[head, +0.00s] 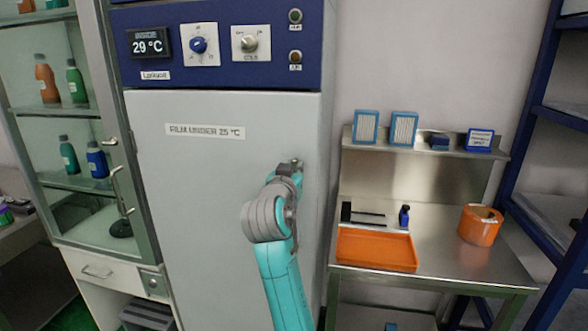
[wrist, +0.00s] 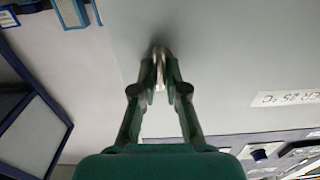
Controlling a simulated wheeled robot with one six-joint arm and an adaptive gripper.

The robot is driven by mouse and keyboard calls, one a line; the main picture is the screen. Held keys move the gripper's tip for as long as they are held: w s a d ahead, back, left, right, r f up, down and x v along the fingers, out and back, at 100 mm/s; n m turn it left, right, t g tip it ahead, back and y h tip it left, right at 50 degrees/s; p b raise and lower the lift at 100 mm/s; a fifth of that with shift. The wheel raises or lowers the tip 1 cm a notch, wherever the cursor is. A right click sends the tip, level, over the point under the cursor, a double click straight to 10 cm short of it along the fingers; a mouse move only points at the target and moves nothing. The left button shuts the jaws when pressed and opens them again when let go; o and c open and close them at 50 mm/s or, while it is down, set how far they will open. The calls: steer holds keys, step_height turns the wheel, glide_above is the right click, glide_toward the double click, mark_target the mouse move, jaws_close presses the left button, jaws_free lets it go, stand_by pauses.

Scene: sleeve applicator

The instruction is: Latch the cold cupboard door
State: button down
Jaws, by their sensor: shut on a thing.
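The cold cupboard door (head: 190,190) is a tall pale grey panel under a dark blue control panel. It looks closed, lying flush under the panel; I cannot tell whether its latch is engaged. A small metal latch handle (head: 296,162) sits near the door's right edge, mostly hidden by my arm. In the wrist view my gripper (wrist: 160,68) has its two fingers closed on the latch handle (wrist: 160,54), against the door surface (wrist: 230,60). In the head view my gripper (head: 292,168) is mostly hidden behind my own wrist.
The blue control panel (head: 220,45) reads 29 °C. A glass-doored cabinet (head: 75,225) with bottles stands at left. At right a steel bench (head: 450,255) holds an orange tray (head: 376,249) and an orange roll (head: 480,225). A blue shelf rack (head: 530,130) stands far right.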

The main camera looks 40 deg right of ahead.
steer(key=m, duration=0.4)
steer(key=shift+s, duration=0.1)
steer(key=m, duration=0.4)
steer(key=shift+d+f+m, duration=0.1)
steer(key=shift+m, duration=0.2)
steer(key=m, duration=0.8)
steer(key=shift+s+f+m, duration=0.1)
steer(key=shift+f+m, duration=0.1)
steer(key=shift+m, duration=0.4)
steer(key=c, duration=1.2)
jaws_free()
steer(key=shift+d, duration=0.1)
